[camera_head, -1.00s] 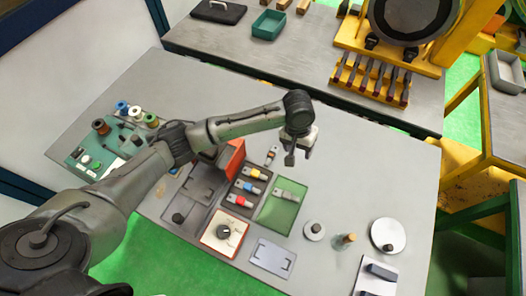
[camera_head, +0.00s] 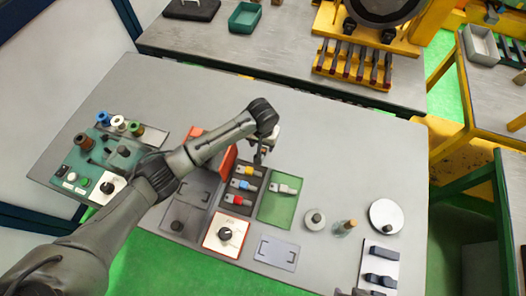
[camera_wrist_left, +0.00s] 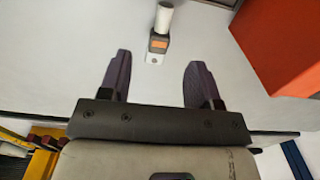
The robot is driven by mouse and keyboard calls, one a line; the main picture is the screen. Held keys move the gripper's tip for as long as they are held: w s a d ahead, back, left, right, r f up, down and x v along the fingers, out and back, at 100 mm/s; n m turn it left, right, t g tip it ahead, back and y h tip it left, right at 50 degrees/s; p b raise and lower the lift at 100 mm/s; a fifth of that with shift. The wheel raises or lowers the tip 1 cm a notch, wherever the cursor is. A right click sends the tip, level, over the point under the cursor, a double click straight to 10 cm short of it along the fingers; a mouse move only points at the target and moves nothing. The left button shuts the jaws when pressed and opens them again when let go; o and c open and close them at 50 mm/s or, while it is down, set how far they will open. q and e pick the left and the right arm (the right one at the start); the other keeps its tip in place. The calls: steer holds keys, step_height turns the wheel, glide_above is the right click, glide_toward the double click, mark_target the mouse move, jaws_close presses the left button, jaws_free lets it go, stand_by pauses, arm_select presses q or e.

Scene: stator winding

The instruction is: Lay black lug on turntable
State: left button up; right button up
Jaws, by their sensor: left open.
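My left gripper (camera_head: 260,156) hangs over the far end of the lug holder, open and empty. In the left wrist view the two fingers of the gripper (camera_wrist_left: 158,62) stand apart. A lug (camera_wrist_left: 158,42) with a dark grey body, an orange patch, a white barrel and a holed tab lies just beyond and between the fingertips, not gripped. In the head view the gripper largely hides this lug. I take it to be the black lug, though its colour is not certain. A round pale disc (camera_head: 386,215), which looks like the turntable, lies at the right of the table. My right gripper is out of view.
The holder has yellow (camera_head: 248,171), blue (camera_head: 244,185) and red (camera_head: 238,200) lugs. Another lug (camera_head: 285,188) lies on a green mat (camera_head: 272,210). An orange-red block (camera_wrist_left: 275,45) stands close on the right in the wrist view.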

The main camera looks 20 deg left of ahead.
mark_target(262, 152)
arm_select(q)
steer(key=shift+s+f, duration=0.2)
steer(key=shift+f, duration=2.15)
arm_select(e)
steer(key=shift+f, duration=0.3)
arm_select(q)
steer(key=shift+f+b, duration=0.35)
steer(key=shift+f, duration=0.35)
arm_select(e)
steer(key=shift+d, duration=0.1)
arm_select(q)
steer(key=shift+c, duration=0.3)
jaws_close()
steer(key=shift+r, duration=0.15)
